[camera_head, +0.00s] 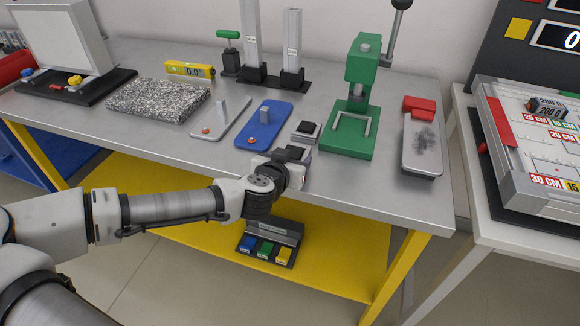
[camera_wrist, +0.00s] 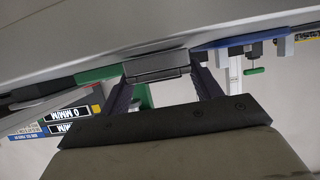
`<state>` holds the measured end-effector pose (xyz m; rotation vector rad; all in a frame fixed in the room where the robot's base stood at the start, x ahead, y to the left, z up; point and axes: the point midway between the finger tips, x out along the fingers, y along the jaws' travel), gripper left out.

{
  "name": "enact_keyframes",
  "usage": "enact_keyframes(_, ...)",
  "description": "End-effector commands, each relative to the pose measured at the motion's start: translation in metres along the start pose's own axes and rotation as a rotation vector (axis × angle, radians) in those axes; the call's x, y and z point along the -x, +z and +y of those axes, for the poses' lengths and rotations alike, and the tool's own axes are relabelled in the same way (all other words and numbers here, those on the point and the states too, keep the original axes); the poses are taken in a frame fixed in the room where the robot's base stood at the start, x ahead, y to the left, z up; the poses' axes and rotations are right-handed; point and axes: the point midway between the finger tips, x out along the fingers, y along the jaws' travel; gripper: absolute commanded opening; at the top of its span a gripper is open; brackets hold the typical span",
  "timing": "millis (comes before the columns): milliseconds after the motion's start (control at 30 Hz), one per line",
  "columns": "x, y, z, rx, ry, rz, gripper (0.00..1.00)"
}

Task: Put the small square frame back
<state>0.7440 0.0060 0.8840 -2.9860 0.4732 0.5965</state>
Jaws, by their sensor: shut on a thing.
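My gripper (camera_head: 298,154) is at the front edge of the grey workbench (camera_head: 345,188), just in front of a small square grey plate with a dark block on it (camera_head: 307,128). In the wrist view, my gripper (camera_wrist: 158,75) is shut on a small dark grey rectangular thing (camera_wrist: 157,67), seen nearly edge-on between the fingers. I cannot tell for sure that it is the small square frame. In the head view the held thing is mostly hidden by the fingers. Whether it touches the bench or the plate is unclear.
A blue plate (camera_head: 275,134) with an upright block lies left of the gripper. A green press (camera_head: 345,143) stands to the right, then a grey tray with a red end (camera_head: 420,157). A white panel (camera_head: 62,42) stands far left. A yellow shelf (camera_head: 335,262) lies below.

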Motion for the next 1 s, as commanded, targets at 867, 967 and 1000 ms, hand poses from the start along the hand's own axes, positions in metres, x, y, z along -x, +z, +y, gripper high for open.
enact_keyframes(867,-0.0011,0.0024,-0.0002,-0.002,0.000,0.001,0.85)
enact_keyframes(967,0.0016,-0.0011,-0.0004,-0.002,-0.001,0.001,0.85)
enact_keyframes(1000,0.0059,0.0007,-0.0010,0.001,-0.002,0.001,0.85)
